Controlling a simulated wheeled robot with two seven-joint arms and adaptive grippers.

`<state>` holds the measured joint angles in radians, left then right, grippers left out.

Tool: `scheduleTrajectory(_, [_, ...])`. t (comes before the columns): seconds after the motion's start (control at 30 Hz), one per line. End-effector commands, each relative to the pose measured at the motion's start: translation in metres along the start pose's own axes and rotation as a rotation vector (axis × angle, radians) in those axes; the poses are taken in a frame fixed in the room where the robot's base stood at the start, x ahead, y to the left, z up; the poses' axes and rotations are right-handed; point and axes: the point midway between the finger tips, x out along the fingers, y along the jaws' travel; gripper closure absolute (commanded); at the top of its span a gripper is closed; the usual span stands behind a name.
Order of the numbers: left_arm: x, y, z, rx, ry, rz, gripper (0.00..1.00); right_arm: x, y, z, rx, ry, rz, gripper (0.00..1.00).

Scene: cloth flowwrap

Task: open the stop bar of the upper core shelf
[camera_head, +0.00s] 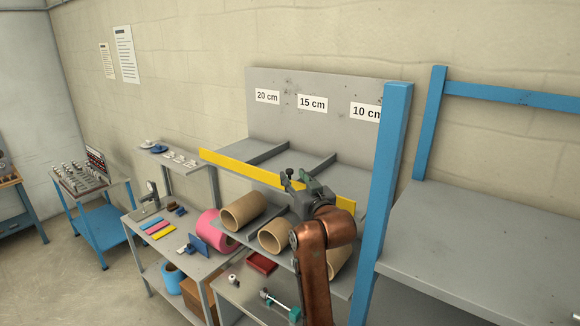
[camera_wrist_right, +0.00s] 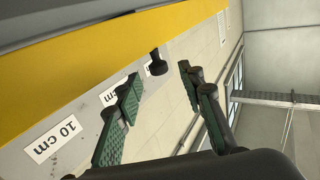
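The yellow stop bar (camera_head: 236,166) runs across the front edge of the upper core shelf (camera_head: 318,151). It slopes down to the right in the head view, and its right part is partly behind my right gripper (camera_head: 297,182). In the wrist view the bar (camera_wrist_right: 95,75) fills the upper left, with a small black knob (camera_wrist_right: 157,66) at its edge. My right gripper (camera_wrist_right: 160,88) is open, its green-padded fingers on either side of the knob's line. The knob shows beyond the fingertips; I cannot tell whether they touch it. My left gripper is out of view.
Brown cores (camera_head: 243,211) lie on the lower shelf, beside a pink roll (camera_head: 216,232). A blue post (camera_head: 384,198) stands close to the right of my arm. A grey back panel with size labels (camera_head: 312,103) rises behind the shelf.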

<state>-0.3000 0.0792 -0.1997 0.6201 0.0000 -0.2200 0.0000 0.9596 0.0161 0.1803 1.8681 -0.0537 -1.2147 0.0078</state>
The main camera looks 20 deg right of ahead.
Motion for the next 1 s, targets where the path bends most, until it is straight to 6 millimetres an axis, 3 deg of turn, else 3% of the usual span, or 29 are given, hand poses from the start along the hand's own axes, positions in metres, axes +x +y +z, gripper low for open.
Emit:
scheduleTrajectory(0.3, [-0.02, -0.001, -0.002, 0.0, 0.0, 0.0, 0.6, 0.042, -0.001, -0.003, -0.002, 0.001, -0.001, 0.64])
scheduleTrajectory(0.67, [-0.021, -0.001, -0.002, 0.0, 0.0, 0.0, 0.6, 0.047, 0.0, -0.001, -0.001, 0.002, -0.001, 0.64])
scheduleTrajectory(1.0, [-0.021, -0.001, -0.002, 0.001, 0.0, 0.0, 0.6, 0.047, 0.0, -0.001, -0.001, 0.002, -0.001, 0.88])
